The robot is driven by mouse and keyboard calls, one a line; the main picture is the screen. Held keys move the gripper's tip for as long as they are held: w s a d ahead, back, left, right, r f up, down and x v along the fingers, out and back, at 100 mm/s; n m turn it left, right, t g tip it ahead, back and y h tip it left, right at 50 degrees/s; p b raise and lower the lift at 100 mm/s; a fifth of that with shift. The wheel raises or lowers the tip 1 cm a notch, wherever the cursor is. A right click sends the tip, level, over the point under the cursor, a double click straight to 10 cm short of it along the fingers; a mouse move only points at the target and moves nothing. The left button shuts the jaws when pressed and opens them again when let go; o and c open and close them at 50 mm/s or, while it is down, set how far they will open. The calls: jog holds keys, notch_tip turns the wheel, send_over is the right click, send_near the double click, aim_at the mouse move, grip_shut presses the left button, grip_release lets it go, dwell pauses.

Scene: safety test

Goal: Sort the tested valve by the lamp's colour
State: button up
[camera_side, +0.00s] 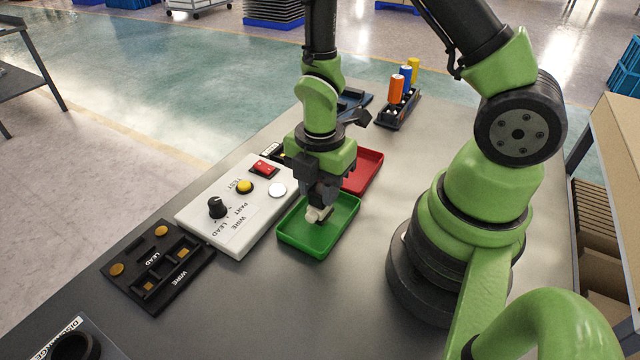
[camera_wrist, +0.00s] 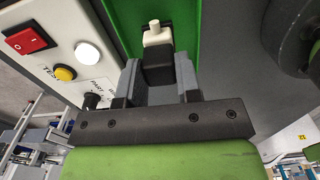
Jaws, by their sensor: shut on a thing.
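My gripper (camera_side: 322,192) is shut on a valve with a cream-white end (camera_side: 317,214), held over the green tray (camera_side: 345,228). In the wrist view the valve's white end (camera_wrist: 155,33) and black body (camera_wrist: 158,62) show between the fingers, with the green tray (camera_wrist: 122,22) behind. I cannot tell whether the valve touches the tray floor. The red tray (camera_side: 371,168) lies just behind, partly hidden by my gripper, with its visible part empty. The round lamp (camera_side: 278,190) on the white test box (camera_side: 215,232) looks white, neither red nor green; the wrist view shows the same lamp (camera_wrist: 87,53).
The test box has a red switch (camera_side: 264,168), yellow button (camera_side: 245,187) and black knob (camera_side: 217,207). A black fixture (camera_side: 135,290) stands at the left. A rack (camera_side: 398,118) with orange, blue and yellow cylinders stands at the back. Grey table is clear in front of the green tray.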

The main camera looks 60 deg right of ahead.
jog(key=shift+f, duration=0.65)
dwell(0.4)
jog(key=o, duration=1.1)
jog(key=shift+r, duration=3.45)
jog(key=s+r+m+t, duration=0.2)
jog(key=r+m, duration=0.4)
jog(key=m, duration=0.1)
jog(key=s+a+r+m+t+y, duration=0.1)
jog(key=s+r+m+t, duration=0.1)
jog(key=r+m, duration=0.5)
jog(key=s+a+r+m+t+y, duration=0.1)
jog(key=s+r+m+t, duration=0.2)
jog(key=r+m, duration=0.3)
jog(key=shift+s+a+r+m, duration=0.25)
jog(key=shift+r+m, duration=0.05)
jog(key=shift+m, duration=0.7)
